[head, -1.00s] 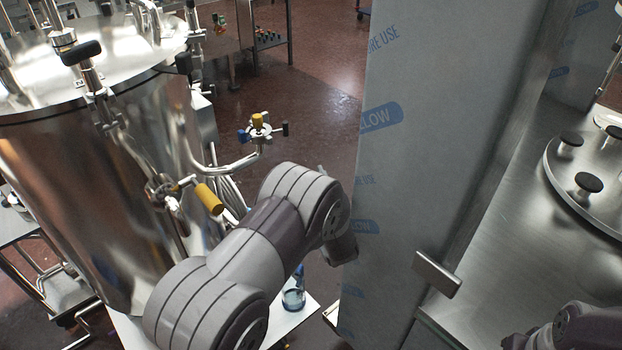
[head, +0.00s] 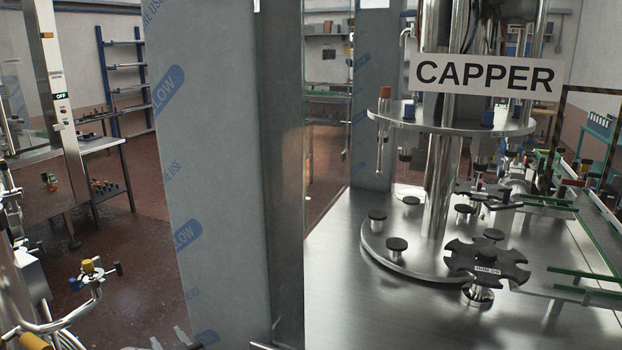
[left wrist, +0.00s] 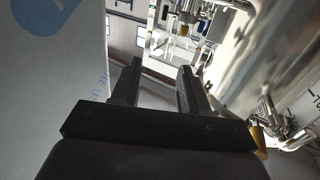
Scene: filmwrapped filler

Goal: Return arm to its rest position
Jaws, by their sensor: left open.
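My left gripper (head: 172,341) shows only as fingertips at the bottom edge of the head view, in front of the lower part of the film-wrapped panel (head: 215,190). In the left wrist view my left gripper (left wrist: 160,70) points away with its two dark fingers apart and nothing between them. The panel stands close on the left of that view, and the shiny steel vessel (left wrist: 262,60) is on the right. The rest of my left arm is outside the head view. My right gripper is not in view.
A steel machine table (head: 340,290) fills the right, with a capper sign (head: 487,76), a round plate and a dark star wheel (head: 487,262). Open reddish floor (head: 148,215) lies beyond.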

